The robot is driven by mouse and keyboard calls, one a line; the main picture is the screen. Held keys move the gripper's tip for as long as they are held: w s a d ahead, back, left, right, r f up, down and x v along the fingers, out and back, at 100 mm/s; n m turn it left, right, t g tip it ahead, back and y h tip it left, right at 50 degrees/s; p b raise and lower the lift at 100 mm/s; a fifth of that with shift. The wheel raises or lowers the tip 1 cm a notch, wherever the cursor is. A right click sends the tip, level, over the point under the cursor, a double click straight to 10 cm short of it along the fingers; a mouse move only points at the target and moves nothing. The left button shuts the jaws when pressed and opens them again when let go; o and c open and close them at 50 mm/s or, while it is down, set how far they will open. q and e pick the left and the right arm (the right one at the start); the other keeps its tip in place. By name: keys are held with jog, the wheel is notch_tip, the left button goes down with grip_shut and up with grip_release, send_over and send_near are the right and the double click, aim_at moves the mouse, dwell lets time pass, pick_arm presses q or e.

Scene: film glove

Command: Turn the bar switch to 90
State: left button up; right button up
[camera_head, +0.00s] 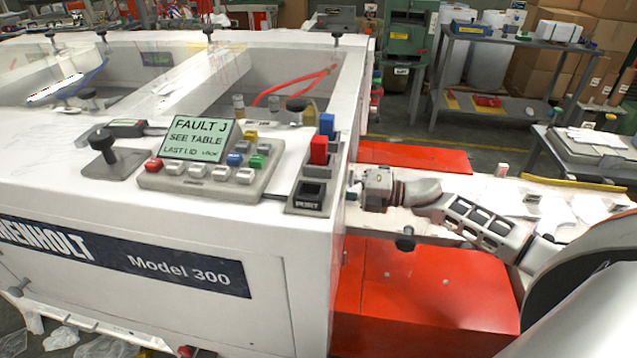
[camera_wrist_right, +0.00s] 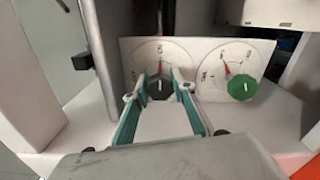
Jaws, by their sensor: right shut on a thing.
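In the right wrist view a dark bar switch (camera_wrist_right: 159,88) with a light line on it sits on the left white dial plate (camera_wrist_right: 140,52). The line stands about upright in the picture, and a red mark lies above it. The dial's figures are too small to read. My right gripper (camera_wrist_right: 159,86) is shut on the switch, one teal-sided finger on each side. In the head view my right arm (camera_head: 490,225) comes in from the right, and its fingertips are hidden behind the machine's right side. My left gripper is not in view.
A green knob (camera_wrist_right: 243,88) on a second dial plate sits close right of the right gripper. The white machine (camera_head: 230,230) carries a keypad with a screen (camera_head: 198,138) reading FAULT J, SEE TABLE. A red box (camera_head: 425,295) lies below my right arm.

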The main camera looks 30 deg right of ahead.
dwell(0.3)
jog(key=o, duration=1.1)
jog(key=shift+d, duration=0.1)
jog(key=v, duration=1.2)
